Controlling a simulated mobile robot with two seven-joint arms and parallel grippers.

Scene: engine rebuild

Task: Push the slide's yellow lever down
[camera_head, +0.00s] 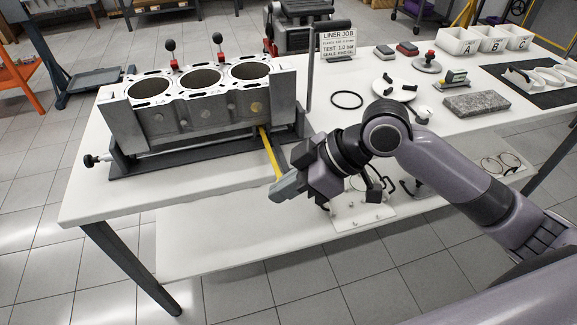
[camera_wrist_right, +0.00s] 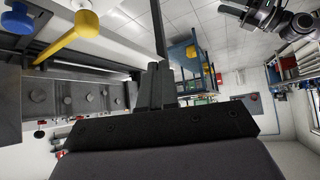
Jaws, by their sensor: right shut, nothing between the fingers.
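The slide (camera_head: 180,156) is a dark frame at the left of the white table, with the grey engine block (camera_head: 190,108) on it. Its yellow lever (camera_head: 268,150) sticks out past the table's front edge, tilted toward me. In the right wrist view the yellow lever (camera_wrist_right: 75,42) ends in a round knob, up and left of my fingers. My right gripper (camera_head: 282,187) is close to the lever's near end; whether they touch is unclear. In the right wrist view its fingers (camera_wrist_right: 156,85) are together and empty.
An upright dark post (camera_head: 311,75) stands right of the block, by a sign (camera_head: 338,44). A black ring (camera_head: 347,99), a white plate (camera_head: 395,90) and a grey slab (camera_head: 477,104) lie farther right. A lower shelf (camera_head: 215,235) holds small parts below.

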